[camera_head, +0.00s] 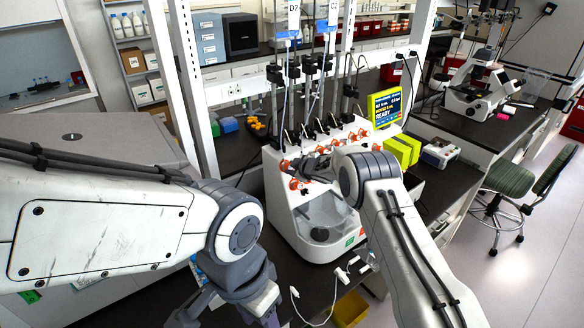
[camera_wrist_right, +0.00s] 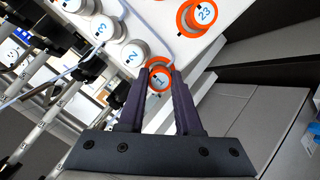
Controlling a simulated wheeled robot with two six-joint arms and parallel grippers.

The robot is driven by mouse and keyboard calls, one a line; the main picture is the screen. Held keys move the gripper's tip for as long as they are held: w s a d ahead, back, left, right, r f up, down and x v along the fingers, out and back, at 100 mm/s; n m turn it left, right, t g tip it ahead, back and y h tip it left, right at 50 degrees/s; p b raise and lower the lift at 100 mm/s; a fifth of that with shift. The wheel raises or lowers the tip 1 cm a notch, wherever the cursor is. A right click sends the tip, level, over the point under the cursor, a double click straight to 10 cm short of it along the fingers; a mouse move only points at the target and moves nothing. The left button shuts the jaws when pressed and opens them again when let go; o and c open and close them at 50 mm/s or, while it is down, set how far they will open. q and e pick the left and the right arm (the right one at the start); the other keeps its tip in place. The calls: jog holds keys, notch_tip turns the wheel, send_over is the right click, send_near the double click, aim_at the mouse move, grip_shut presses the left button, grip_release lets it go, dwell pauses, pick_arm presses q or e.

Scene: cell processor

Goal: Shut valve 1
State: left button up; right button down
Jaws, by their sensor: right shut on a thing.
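Valve 1 (camera_wrist_right: 159,82) is a round knob with an orange rim and the label 1, between my right fingers in the right wrist view. My right gripper (camera_wrist_right: 160,72) is shut on it. In the head view my right gripper (camera_head: 308,172) reaches the valve row on the front of the white cell processor (camera_head: 345,243); its own arm partly hides the contact. My left gripper (camera_head: 225,310) hangs low near the bottom edge, away from the valves; its fingertips are not clear.
Valve 2 (camera_wrist_right: 133,56) sits close beside valve 1, with valve 3 (camera_wrist_right: 104,28) beyond. Orange-rimmed knob 23 (camera_wrist_right: 200,17) is at the upper right. A yellow-framed screen (camera_head: 388,106) stands right of the tubing. A green stool (camera_head: 508,185) is on the floor at right.

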jog(key=shift+d, duration=0.1)
jog(key=c, duration=0.6)
grip_release()
jog(key=b+v, duration=0.6)
jog(key=v, duration=0.4)
jog(key=shift+s, duration=0.15)
jog(key=shift+r, duration=0.15)
